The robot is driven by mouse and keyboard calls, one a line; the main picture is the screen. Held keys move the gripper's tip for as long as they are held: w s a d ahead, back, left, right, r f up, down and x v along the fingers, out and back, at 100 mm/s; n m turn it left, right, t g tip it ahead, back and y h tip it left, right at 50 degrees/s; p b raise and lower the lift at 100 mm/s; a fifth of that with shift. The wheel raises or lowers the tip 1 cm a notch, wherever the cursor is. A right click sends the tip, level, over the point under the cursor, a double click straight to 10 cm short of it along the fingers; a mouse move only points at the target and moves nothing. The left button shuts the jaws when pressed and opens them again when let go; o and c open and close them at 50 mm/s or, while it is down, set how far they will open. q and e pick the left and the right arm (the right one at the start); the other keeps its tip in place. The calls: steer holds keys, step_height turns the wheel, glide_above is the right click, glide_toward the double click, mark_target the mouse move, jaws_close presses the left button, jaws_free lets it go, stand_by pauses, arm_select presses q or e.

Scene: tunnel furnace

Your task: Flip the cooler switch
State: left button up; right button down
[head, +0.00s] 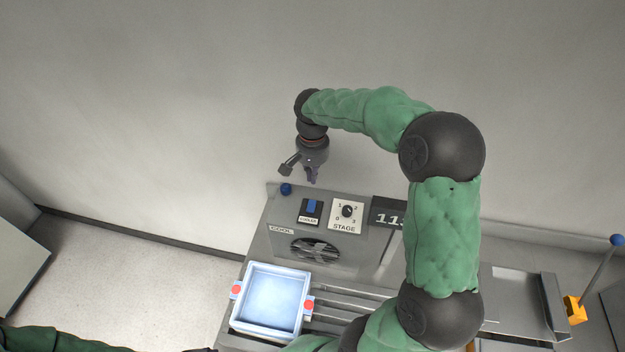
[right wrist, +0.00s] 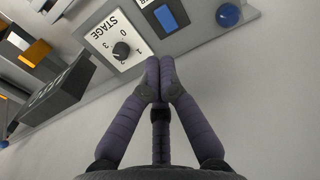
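The cooler switch (head: 311,206) is a blue rocker on a black plate labelled COOLER, on the sloped grey control panel. In the right wrist view, its blue rocker (right wrist: 165,18) is near the top, beyond the fingertips. My right gripper (head: 312,180) hangs above and behind the panel, close to the switch but apart from it. In the right wrist view its fingers (right wrist: 159,82) meet at the tips with nothing between them. I cannot tell which way the rocker is tipped. Of my left arm, only a green link and a dark sliver show at the bottom left.
The white STAGE dial (head: 346,214) and a dark display (head: 387,212) sit right of the switch. A blue knob (head: 286,189) is at its left. Below are a fan grille (head: 315,250) and a pale blue tray (head: 235,313) with red-marked handles. A blue-tipped lever (head: 601,268) stands far right.

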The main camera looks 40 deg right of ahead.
mark_target(314, 209)
steer(key=p, duration=0.3)
steer(key=shift+s+d+r, duration=0.15)
stand_by(0.4)
step_height(314, 209, down, 14)
steer(key=p, duration=0.3)
stand_by(0.5)
